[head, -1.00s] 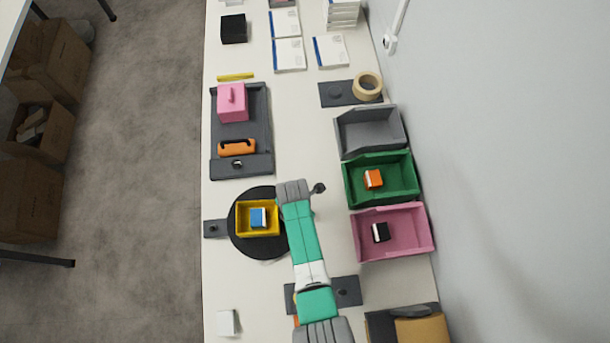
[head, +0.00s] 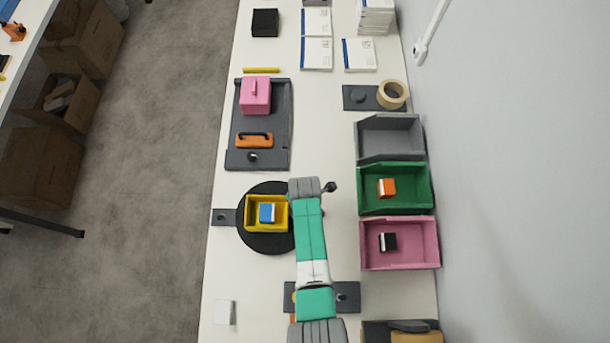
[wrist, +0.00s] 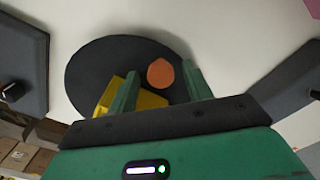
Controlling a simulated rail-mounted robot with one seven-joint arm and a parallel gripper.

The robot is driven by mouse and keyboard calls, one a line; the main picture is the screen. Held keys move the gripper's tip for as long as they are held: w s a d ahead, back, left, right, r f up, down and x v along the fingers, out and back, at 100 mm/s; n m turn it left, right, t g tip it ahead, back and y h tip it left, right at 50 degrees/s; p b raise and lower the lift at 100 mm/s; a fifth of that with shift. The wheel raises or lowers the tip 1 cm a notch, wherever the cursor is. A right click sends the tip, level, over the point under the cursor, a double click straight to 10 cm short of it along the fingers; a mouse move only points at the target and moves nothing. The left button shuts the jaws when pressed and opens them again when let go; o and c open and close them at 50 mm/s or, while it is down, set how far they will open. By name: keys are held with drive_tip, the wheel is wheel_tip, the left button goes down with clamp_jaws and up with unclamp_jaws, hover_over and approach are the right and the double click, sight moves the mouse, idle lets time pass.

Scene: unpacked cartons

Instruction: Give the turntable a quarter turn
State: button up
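The turntable is a round black disc (head: 252,241) on the table, also large in the wrist view (wrist: 90,75). A yellow bin (head: 250,202) holding a blue box (head: 267,213) stands on it; part of the bin (wrist: 150,99) shows in the wrist view. An orange round knob (wrist: 160,73) sits on the disc near its edge. My gripper (wrist: 159,82) is over the disc with its two green fingers apart, the knob appearing between them. Whether they touch it I cannot tell. In the head view my arm hides the knob and the fingers.
A dark plate (head: 222,217) adjoins the disc's left side. Behind it is a dark tray (head: 275,120) with a pink box (head: 256,94) and an orange handled piece (head: 254,140). Grey (head: 390,124), green (head: 426,206) and pink (head: 432,262) bins line the right side.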

wheel_tip(320, 180, up, 8)
drive_tip(key=shift+f+p, duration=0.1)
drive_tip(key=shift+p, duration=0.8)
